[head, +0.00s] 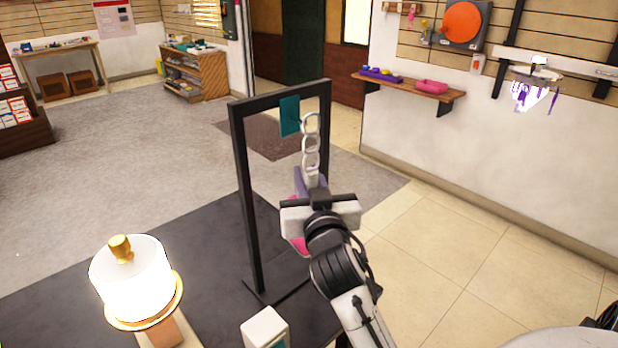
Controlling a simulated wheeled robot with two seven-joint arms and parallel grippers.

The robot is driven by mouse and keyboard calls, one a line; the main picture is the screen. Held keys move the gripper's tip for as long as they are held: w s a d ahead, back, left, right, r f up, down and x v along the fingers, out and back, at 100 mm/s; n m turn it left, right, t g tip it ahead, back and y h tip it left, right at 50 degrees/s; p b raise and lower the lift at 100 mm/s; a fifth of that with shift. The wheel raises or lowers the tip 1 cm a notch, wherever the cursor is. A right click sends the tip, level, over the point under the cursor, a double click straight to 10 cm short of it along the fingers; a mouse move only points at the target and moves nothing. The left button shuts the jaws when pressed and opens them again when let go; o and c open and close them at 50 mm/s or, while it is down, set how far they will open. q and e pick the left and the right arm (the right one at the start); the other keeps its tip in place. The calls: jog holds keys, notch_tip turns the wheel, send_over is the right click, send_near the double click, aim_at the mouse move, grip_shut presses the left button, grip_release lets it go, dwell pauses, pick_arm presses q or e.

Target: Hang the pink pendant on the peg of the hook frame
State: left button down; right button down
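The black hook frame (244,190) stands upright on the dark mat, with a teal plate (289,117) under its top bar. A chain of pale rings (311,150) rises vertically beside the plate, its top ring at the plate's right edge. I cannot make out the peg, or whether that ring is around it. Below the chain, parts of the pink pendant (297,244) and a purple piece (303,182) show around my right gripper (318,198). The gripper covers most of the pendant. Its fingertips are hidden, so its grip is unclear. My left gripper is not in view.
A bright lamp (132,282) with a gold base stands at lower left. A white block (265,328) is at the bottom, near the frame's foot. A wall shelf (408,85) with small items is at upper right. The tiled floor (470,245) to the right is clear.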

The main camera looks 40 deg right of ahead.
jog(key=shift+w+a+r, duration=0.1)
jog(key=shift+w, duration=1.05)
jog(key=shift+w+a+r, duration=0.1)
jog(key=shift+w, duration=0.6)
jog(key=shift+b, duration=0.3)
